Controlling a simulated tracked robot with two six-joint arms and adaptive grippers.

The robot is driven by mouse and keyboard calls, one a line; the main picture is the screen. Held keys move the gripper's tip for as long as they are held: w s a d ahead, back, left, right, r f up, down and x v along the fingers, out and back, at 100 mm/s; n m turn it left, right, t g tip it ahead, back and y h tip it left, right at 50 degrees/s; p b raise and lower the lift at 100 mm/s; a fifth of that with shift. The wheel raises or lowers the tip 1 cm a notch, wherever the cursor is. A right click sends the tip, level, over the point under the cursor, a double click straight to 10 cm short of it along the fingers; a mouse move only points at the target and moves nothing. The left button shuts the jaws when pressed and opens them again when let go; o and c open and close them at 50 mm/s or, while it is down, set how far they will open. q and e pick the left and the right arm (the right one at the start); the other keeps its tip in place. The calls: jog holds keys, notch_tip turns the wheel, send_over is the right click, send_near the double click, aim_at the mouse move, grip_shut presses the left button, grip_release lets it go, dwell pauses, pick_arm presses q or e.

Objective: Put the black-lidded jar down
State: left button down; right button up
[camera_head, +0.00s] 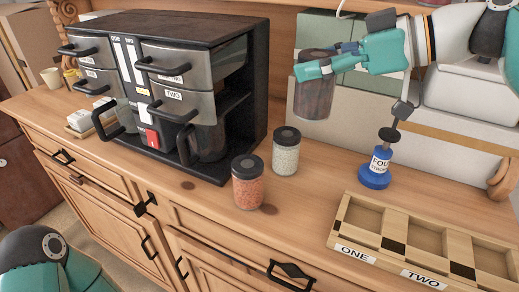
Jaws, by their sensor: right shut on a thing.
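The black-lidded jar (314,98), with dark brown contents, is held in the air by my right gripper (318,66). The teal fingers are shut around its upper part, hiding some of the lid and side. The jar looks upright and is above the dresser top (310,190), behind the two standing jars. My left gripper is out of view; only a teal part of my own shows at the lower left.
A jar with orange contents (248,186) and one with white contents (286,158) stand near the black coffee machine (190,50). A blue stamp-like object (376,172) and a wooden compartment tray (337,226) are to the right. Boxes stand behind.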

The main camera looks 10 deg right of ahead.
jog(key=shift+s+d+f, duration=0.1)
jog(key=shift+f, duration=0.25)
notch_tip(320, 180, down, 15)
jog(key=b, duration=0.2)
jog(key=shift+r, duration=0.2)
jog(key=shift+f, duration=2.3)
jog(key=shift+b, duration=0.3)
jog(key=o, duration=1.6)
jog(key=shift+o, duration=0.2)
